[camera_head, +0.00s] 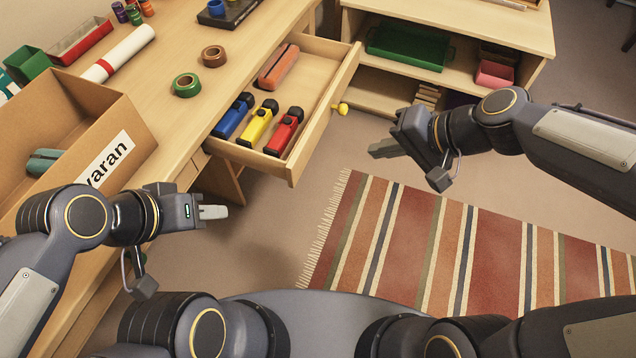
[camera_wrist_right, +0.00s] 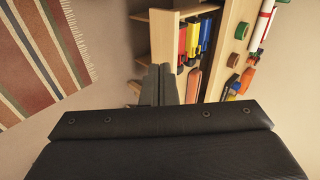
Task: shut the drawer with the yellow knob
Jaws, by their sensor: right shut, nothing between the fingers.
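The wooden drawer (camera_head: 318,127) is pulled out of the desk, and its yellow knob (camera_head: 341,108) sticks out from its front. Blue, yellow and red objects with black ends and an orange-brown case lie inside. My right gripper (camera_head: 374,150) is shut and empty, to the right of and apart from the knob. In the right wrist view its closed fingers (camera_wrist_right: 158,84) point towards the open drawer (camera_wrist_right: 174,45); the knob cannot be made out there. My left gripper (camera_head: 222,212) is over the floor beside the desk, left of and nearer than the drawer; its finger gap is not clear.
The desk (camera_head: 170,75) holds a cardboard box (camera_head: 95,170), two tape rolls and a white tube. A low shelf (camera_head: 450,22) with a green tray stands behind the drawer. A striped rug (camera_head: 450,245) lies on the floor; the space before the drawer front is free.

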